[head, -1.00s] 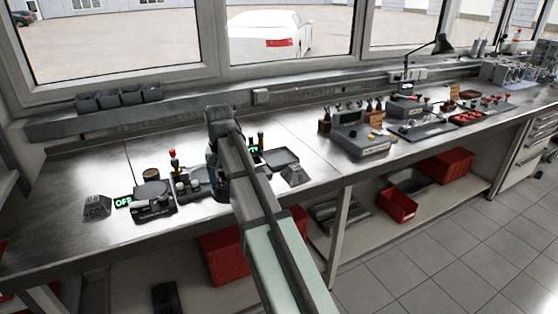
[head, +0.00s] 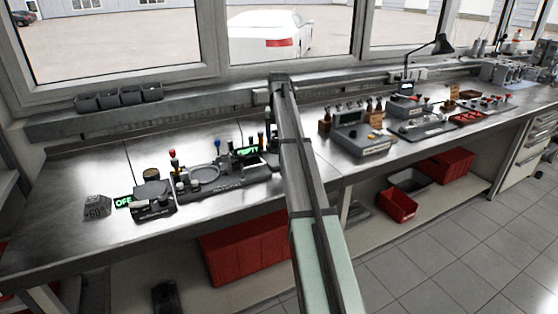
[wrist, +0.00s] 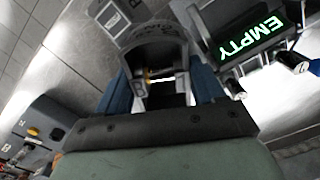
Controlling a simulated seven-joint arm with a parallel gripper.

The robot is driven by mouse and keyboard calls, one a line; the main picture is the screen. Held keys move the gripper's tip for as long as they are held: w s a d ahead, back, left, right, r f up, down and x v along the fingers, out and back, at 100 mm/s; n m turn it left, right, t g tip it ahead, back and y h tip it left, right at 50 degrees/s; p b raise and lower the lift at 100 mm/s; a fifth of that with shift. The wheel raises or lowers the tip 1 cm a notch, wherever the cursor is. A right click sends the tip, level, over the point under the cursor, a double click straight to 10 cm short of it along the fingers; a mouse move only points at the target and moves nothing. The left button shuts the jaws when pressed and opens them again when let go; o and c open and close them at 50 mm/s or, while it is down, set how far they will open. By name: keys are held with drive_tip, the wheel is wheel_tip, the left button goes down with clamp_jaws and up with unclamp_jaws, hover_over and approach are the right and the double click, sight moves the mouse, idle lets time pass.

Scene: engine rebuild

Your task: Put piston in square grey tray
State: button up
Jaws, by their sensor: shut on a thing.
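In the wrist view, my gripper (wrist: 160,92) has its blue fingers shut on the piston (wrist: 158,42), a grey, hollow, rounded metal part with dark markings. In the head view, my forearm hides most of the gripper and the piston. Whether the piston touches anything below is unclear.
A lit EMPTY display (wrist: 258,48) is near the gripper in the wrist view. A grey console (head: 360,138) stands to the right.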

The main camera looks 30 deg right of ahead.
drive_tip(key=shift+w+d+r+n, duration=0.65)
drive_tip(key=shift+w+d+n, duration=1)
drive_tip(key=shift+w+n, duration=1.2)
drive_tip(key=shift+w+f, duration=0.2)
drive_tip(key=shift+f, duration=4.8)
drive_tip(key=shift+f, duration=0.1)
drive_tip(key=o, duration=1.4)
wheel_tip(320, 180, up, 12)
drive_tip(key=shift+r, duration=0.1)
